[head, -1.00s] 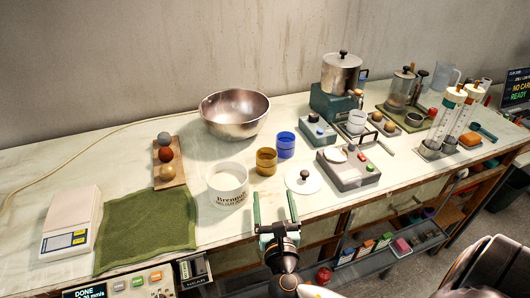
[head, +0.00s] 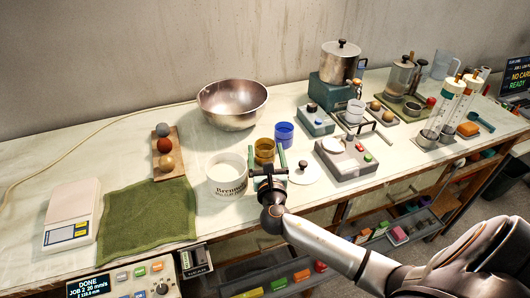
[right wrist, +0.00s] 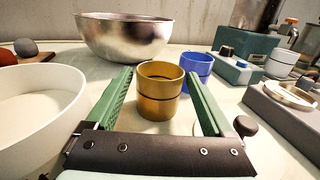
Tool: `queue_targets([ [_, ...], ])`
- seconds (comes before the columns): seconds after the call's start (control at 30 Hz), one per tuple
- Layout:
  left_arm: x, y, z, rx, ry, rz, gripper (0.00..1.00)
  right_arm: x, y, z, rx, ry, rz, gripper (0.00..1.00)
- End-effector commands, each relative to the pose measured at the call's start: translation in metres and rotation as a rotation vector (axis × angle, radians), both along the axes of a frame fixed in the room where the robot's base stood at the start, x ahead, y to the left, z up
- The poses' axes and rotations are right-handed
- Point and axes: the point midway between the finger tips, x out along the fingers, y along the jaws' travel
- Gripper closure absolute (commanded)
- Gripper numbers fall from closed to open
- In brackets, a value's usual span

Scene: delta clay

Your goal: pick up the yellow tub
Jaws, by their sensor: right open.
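The yellow tub (head: 264,149) is a small amber-yellow open cup on the pale bench, between the white tub and the blue tub. My right gripper (head: 267,166) is open, with green fingers, just in front of it. In the right wrist view the yellow tub (right wrist: 160,92) stands upright beyond and between the fingertips of my right gripper (right wrist: 159,88). No contact shows there. In the head view the fingers hide part of its lower side. My left gripper is not in view.
The white tub (head: 226,173) stands close on the left, the blue tub (head: 284,134) close behind right. A white lid with a dark knob (head: 303,172) lies right of the gripper. A metal bowl (head: 232,104) stands behind. A green cloth (head: 148,215) lies left.

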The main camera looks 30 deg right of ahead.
Motion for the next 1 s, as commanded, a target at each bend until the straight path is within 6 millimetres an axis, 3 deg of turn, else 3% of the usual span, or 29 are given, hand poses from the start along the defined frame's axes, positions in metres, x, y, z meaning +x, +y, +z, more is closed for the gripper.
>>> queue_targets([
  [0.33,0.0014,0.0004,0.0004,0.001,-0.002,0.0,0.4,0.0073,-0.0039,-0.0007,0.002,0.001,0.001,0.15],
  [0.9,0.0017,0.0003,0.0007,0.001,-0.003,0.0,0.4,0.007,-0.0035,-0.0008,0.002,0.001,0.001,0.79],
  [1.0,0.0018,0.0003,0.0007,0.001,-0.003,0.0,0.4,0.0071,-0.0035,-0.0005,0.001,0.0,0.001,0.85],
])
